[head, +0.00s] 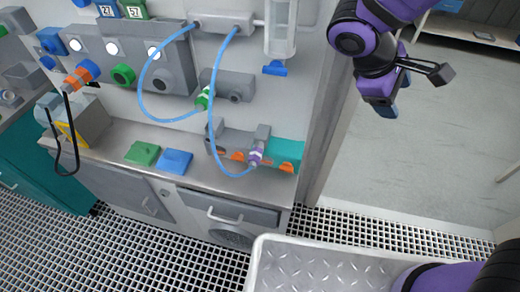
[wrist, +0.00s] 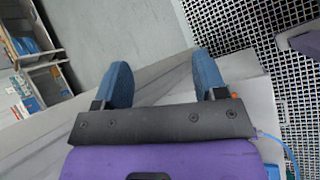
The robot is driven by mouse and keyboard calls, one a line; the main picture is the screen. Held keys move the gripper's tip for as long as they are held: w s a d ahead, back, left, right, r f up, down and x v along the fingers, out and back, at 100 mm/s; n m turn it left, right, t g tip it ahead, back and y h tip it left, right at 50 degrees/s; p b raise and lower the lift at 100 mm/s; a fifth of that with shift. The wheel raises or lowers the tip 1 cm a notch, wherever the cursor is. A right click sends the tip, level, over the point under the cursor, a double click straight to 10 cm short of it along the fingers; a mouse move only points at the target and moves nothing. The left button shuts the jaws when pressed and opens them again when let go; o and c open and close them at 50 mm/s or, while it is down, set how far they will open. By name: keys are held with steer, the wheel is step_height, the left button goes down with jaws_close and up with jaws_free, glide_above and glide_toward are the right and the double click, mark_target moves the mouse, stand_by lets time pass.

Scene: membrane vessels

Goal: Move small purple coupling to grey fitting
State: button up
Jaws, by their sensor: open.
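The small purple coupling (head: 256,154) is on the end of a blue hose, at the grey and orange holder on the bench. A grey fitting (head: 236,87) is on the wall above it, with a green coupling (head: 203,98) at its left side. A larger grey round port (head: 160,79) is on the panel further left; I cannot tell which one the task means. My gripper (head: 386,108) is well to the right of the bench, in front of the open doorway. In the wrist view its blue fingers (wrist: 163,76) are wide apart with nothing between them.
Blue hoses (head: 213,120) loop in front of the wall panel. Green (head: 142,154) and blue (head: 175,161) blocks lie on the bench (head: 120,135). A teal block (head: 287,153) is at the bench's right end.

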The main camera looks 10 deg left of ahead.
steer(key=w+a+f+n+t+h, duration=0.1)
steer(key=a+f+n+t+h, duration=0.1)
steer(key=a+f+n+t, duration=0.4)
steer(key=n+t+y, duration=0.9)
steer(key=n+t, duration=0.1)
steer(key=n, duration=0.7)
glide_toward(253, 163)
steer(key=w, duration=0.1)
steer(key=w+f, duration=0.1)
steer(key=w, duration=0.1)
steer(key=shift+w+a, duration=0.15)
steer(key=shift+w, duration=0.15)
steer(key=shift+w, duration=0.1)
steer(key=shift+w+d, duration=0.2)
steer(key=shift+w, duration=2)
steer(key=shift+w+d, duration=0.2)
steer(key=shift+w, duration=2)
